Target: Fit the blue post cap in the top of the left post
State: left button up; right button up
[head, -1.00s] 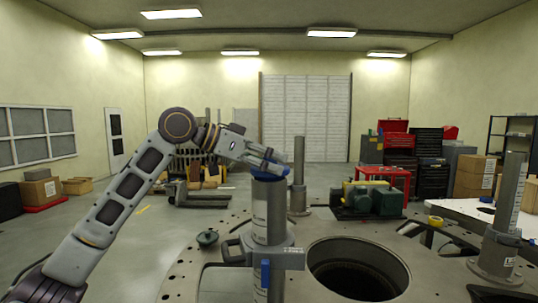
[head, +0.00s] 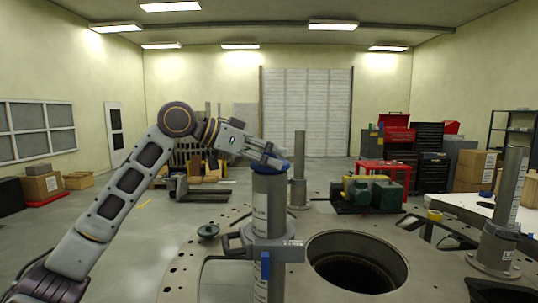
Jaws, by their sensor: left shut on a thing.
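The left post (head: 266,210) is an upright grey cylinder with a clamp collar, standing near the middle of the view. The blue post cap (head: 270,168) is at the top of this post. My left gripper (head: 279,162) reaches in from the left and is shut on the cap, with its fingers at the cap's upper right. The cap looks level on the post top, but I cannot tell how deep it sits. My right gripper is not in view.
The turret plate (head: 200,265) has a large round hole (head: 355,262) right of the post. Other grey posts stand behind (head: 299,170) and at the far right (head: 508,200). A green and yellow machine (head: 372,193) is behind the hole.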

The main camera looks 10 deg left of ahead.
pick_arm(q)
jog(key=shift+f+b, duration=0.3)
jog(key=shift+f, duration=0.1)
dwell(1.4)
jog(key=o, duration=0.8)
jog(key=shift+o, duration=0.2)
jog(key=shift+s+a, duration=0.15)
jog(key=shift+a, duration=0.05)
jog(key=v, duration=1)
jog(key=shift+s+a+p, duration=0.2)
jog(key=shift+s+p, duration=0.05)
jog(key=shift+p, duration=0.05)
dwell(0.5)
jog(key=shift+r, duration=0.1)
dwell(0.4)
dwell(0.4)
